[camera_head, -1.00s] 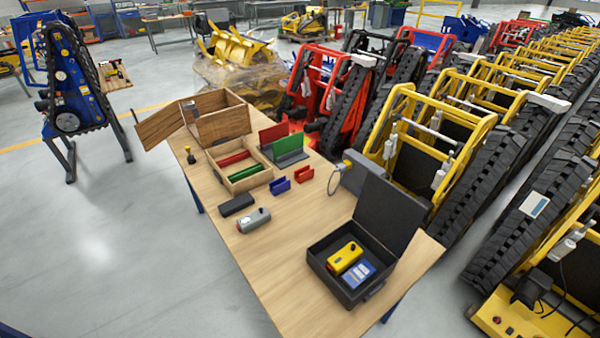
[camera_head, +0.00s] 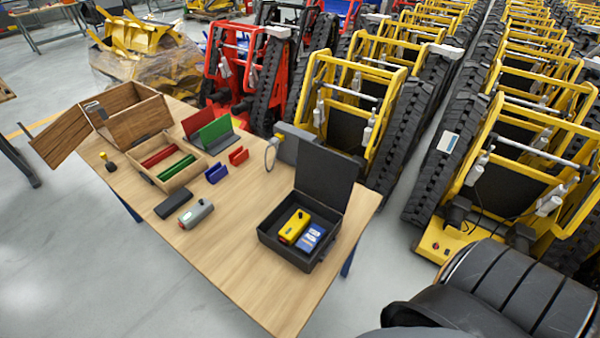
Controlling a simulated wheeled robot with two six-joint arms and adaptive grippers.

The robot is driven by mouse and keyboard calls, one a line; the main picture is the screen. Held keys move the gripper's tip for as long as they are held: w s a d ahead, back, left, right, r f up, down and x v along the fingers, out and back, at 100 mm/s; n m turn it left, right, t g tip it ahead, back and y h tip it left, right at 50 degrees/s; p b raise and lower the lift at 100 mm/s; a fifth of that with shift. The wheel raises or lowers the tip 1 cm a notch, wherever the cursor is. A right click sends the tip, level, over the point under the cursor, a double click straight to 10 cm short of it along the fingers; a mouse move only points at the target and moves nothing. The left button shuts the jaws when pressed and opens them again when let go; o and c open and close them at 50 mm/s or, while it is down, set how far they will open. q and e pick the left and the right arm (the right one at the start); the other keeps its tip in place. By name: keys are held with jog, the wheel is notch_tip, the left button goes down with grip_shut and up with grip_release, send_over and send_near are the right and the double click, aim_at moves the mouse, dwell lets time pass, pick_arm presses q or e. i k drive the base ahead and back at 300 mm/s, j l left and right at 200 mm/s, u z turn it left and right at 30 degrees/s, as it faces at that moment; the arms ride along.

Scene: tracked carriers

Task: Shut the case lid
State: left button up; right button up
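A dark grey case (camera_head: 271,240) stands on the right part of the wooden table. Its lid (camera_head: 325,185) is open and stands up at the back of the case, leaning slightly back. Inside the case lie a yellow device (camera_head: 294,226) and a blue-and-white item (camera_head: 311,238). A dark, rounded, ribbed part at the lower right looks like my own arm; no gripper fingers show there. Neither gripper is in view.
The wooden table (camera_head: 235,275) also bears a wooden box with an open door (camera_head: 135,112), a tray with red and green bars (camera_head: 180,178), a grey device (camera_head: 196,213), a black block (camera_head: 174,203) and small blue and red holders. Yellow tracked carriers (camera_head: 350,90) stand close behind the table.

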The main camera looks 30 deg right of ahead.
aim_at(326, 175)
jog(key=l+u, duration=0.3)
jog(key=l, duration=0.15)
jog(key=l+u, duration=0.25)
jog(key=l, duration=0.2)
jog(key=k+l+u, duration=0.15)
jog(key=l+u, duration=0.15)
jog(key=l, duration=0.15)
jog(key=k+l+u, duration=0.15)
jog(key=l+u, duration=0.15)
jog(key=k+l, duration=0.15)
jog(key=l, duration=0.25)
jog(key=k+l, duration=0.15)
jog(key=l, duration=0.25)
jog(key=k+l, duration=0.15)
jog(key=l, duration=0.3)
jog(key=k+l, duration=0.1)
jog(key=l, duration=0.3)
jog(key=k+l+u, duration=0.1)
jog(key=l, duration=0.3)
jog(key=k, duration=0.05)
